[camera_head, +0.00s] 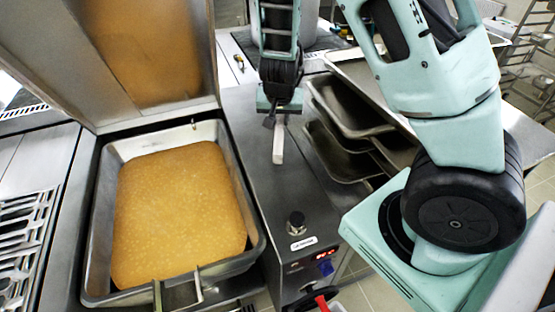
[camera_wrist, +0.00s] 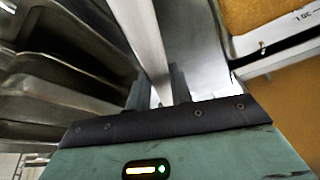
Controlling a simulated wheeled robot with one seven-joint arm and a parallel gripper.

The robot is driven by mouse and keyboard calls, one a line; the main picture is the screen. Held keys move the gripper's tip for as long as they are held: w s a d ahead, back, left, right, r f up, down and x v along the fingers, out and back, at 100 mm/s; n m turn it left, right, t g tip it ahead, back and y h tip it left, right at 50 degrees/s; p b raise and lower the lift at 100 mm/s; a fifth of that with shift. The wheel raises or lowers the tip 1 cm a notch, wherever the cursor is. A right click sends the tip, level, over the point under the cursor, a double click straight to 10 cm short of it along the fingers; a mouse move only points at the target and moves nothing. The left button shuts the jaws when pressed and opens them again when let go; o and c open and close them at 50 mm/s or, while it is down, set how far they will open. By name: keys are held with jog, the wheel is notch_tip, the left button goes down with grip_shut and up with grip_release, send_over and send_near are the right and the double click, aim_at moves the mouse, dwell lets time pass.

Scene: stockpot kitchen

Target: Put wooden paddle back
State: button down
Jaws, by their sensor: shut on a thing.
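My gripper (camera_head: 277,117) hangs over the steel counter to the right of the large pan, pointing down. It is shut on the wooden paddle (camera_head: 278,146), of which a pale, straight, narrow length shows below the fingers. In the wrist view the paddle (camera_wrist: 147,38) runs up from between the dark fingers (camera_wrist: 160,90) to the top edge. The paddle's far end is not clear, and I cannot tell if it touches the counter.
A deep steel pan (camera_head: 255,252) of yellow-brown food stands at left under a raised lid (camera_head: 110,90). Steel trays (camera_head: 350,105) lie to the right of my gripper. A control panel with a black knob (camera_head: 296,220) is in front. A stockpot (camera_head: 315,20) stands behind.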

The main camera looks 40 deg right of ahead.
jog(key=shift+s+a+f, duration=0.1)
jog(key=shift+s+f, duration=0.1)
jog(key=shift+f, duration=0.2)
notch_tip(320, 180, down, 19)
jog(key=b, duration=1.1)
jog(key=shift+r+b, duration=0.2)
jog(key=shift+b, duration=0.2)
jog(key=c, duration=1.3)
grip_release()
jog(key=shift+f, duration=0.1)
jog(key=shift+o, duration=0.2)
